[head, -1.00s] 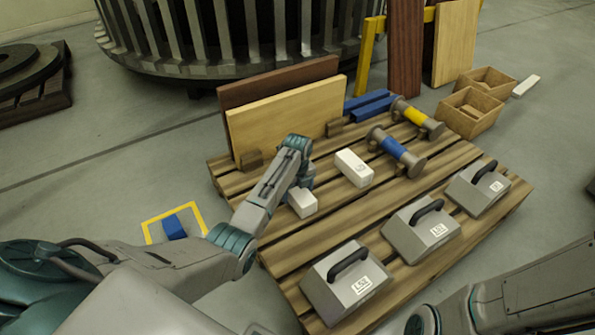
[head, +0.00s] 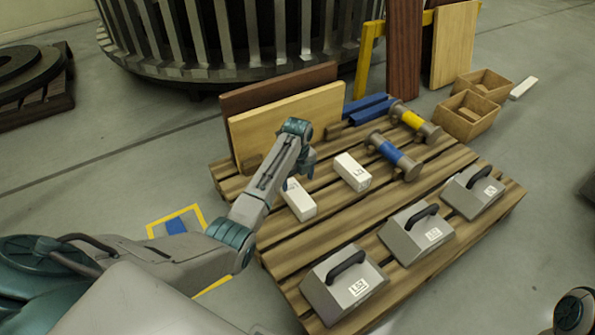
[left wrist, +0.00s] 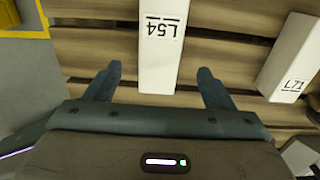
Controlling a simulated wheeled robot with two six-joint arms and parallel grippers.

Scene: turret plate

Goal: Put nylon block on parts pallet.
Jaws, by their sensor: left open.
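A white block (head: 299,203) that looks like the nylon block lies on the slatted wooden pallet (head: 285,262), near its left side. In the left wrist view this block (left wrist: 158,55) shows a label that reads L54 upside down. My left gripper (left wrist: 159,82) is open, with one finger on each side of the block's near end and gaps between. I cannot tell the height between fingers and block.
Three grey weights with handles (head: 344,283) line the pallet's front edge. Spools with blue (head: 393,154) and yellow (head: 414,120) bands lie at the back right. An upright board (head: 287,125) stands behind. A yellow floor outline (head: 160,222) with a blue patch lies left of the pallet.

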